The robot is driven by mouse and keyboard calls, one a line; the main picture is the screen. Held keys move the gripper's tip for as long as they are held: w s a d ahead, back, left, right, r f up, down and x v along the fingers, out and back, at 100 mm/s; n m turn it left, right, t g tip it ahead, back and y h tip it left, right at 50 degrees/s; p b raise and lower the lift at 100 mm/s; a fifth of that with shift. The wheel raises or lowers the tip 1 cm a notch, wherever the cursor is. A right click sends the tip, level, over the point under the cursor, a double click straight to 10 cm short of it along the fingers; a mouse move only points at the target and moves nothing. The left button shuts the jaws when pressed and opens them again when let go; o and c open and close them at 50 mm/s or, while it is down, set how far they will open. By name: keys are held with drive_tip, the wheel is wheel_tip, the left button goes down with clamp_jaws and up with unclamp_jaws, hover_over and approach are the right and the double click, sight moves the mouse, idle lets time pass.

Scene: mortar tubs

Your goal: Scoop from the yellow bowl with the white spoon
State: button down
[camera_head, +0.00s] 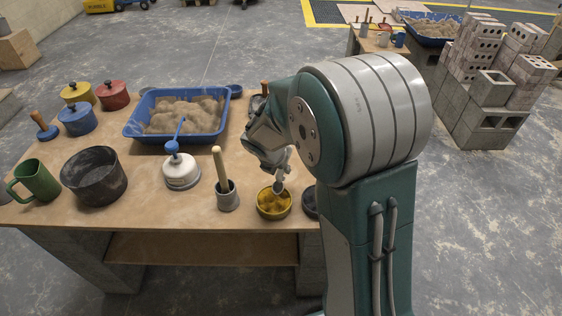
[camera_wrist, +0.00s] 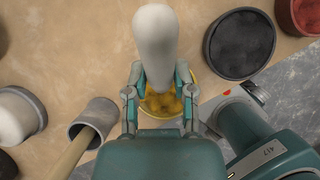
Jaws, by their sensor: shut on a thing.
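The yellow bowl (camera_head: 273,215) stands near the front edge of the wooden table and holds a yellow material. It also shows in the wrist view (camera_wrist: 205,80), partly hidden behind the spoon and my gripper. The white spoon (camera_wrist: 155,35) shows large and pale in the wrist view. My gripper (camera_wrist: 158,92) is shut on the spoon, with a finger on each side, directly over the bowl. In the head view my gripper (camera_head: 280,183) is right above the bowl, and a pale tip there reaches its opening. I cannot tell whether the spoon touches the contents.
A grey cup with a wooden-handled tool (camera_head: 228,197) stands just left of the bowl. A dark bowl (camera_head: 309,205) is close on its right, partly hidden by my arm. A white pot with a blue handle (camera_head: 181,172), a blue sand tub (camera_head: 160,137) and a black pot (camera_head: 94,180) stand farther left.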

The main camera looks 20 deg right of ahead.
drive_tip(key=shift+s+a+f+g+y, duration=0.1)
drive_tip(key=shift+f+g+y, duration=0.35)
drive_tip(key=shift+f, duration=0.85)
drive_tip(key=shift+s+a+f+g+y, duration=0.1)
drive_tip(key=shift+s+a+g+y, duration=0.3)
drive_tip(key=shift+s+a, duration=0.85)
drive_tip(key=shift+y, duration=0.25)
drive_tip(key=g+y, duration=0.3)
drive_tip(key=w+d+g+y, duration=0.1)
drive_tip(key=shift+g+y, duration=0.25)
drive_tip(key=shift+y, duration=0.15)
drive_tip(key=shift+r, duration=0.2)
drive_tip(key=shift+g+y, duration=0.4)
drive_tip(key=shift+r, duration=2)
drive_tip(key=shift+d, duration=0.1)
